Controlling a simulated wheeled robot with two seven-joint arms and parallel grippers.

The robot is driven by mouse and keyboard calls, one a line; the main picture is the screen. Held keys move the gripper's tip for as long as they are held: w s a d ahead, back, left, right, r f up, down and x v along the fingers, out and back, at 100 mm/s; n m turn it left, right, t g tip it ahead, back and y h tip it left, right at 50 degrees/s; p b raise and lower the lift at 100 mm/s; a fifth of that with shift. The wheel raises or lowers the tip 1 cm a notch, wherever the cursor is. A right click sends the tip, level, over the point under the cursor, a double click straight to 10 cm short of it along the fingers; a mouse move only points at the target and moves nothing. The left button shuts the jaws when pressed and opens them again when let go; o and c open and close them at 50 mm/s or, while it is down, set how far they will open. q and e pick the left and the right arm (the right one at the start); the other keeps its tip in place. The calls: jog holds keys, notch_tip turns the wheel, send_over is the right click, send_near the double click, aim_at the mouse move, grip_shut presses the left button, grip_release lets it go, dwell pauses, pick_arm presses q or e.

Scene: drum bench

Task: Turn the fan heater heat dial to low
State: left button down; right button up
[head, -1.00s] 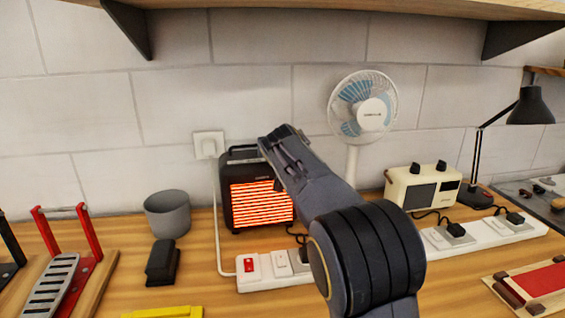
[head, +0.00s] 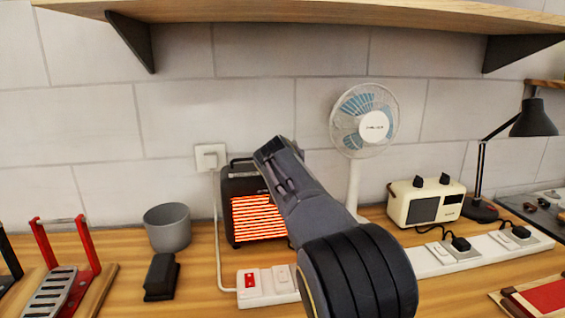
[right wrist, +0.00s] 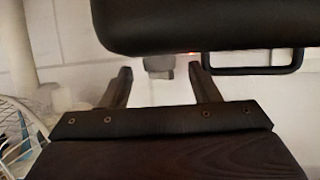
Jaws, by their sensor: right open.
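The fan heater (head: 258,218) is a dark box with a glowing orange-striped front, standing on the bench against the wall. My right gripper (head: 266,148) is at its top right, covering part of the top and right side in the head view. No heat dial or its setting can be made out. In the right wrist view, the two fingers of my right gripper (right wrist: 165,78) are apart with nothing held between them. The heater's dark body and handle (right wrist: 255,70) fill the top of that view, close to the fingers. My left gripper is not in view.
A white power strip (head: 252,298) lies in front of the heater. A grey cup (head: 168,228) and a black block (head: 160,278) stand to its left. A white fan (head: 354,190) and a cream radio (head: 425,203) are to the right. A shelf (head: 320,18) hangs above.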

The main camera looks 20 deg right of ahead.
jog(key=b+v, duration=0.1)
jog(key=v, duration=0.6)
jog(key=shift+b, duration=0.4)
jog(key=shift+s+a, duration=0.1)
jog(key=shift+f, duration=0.1)
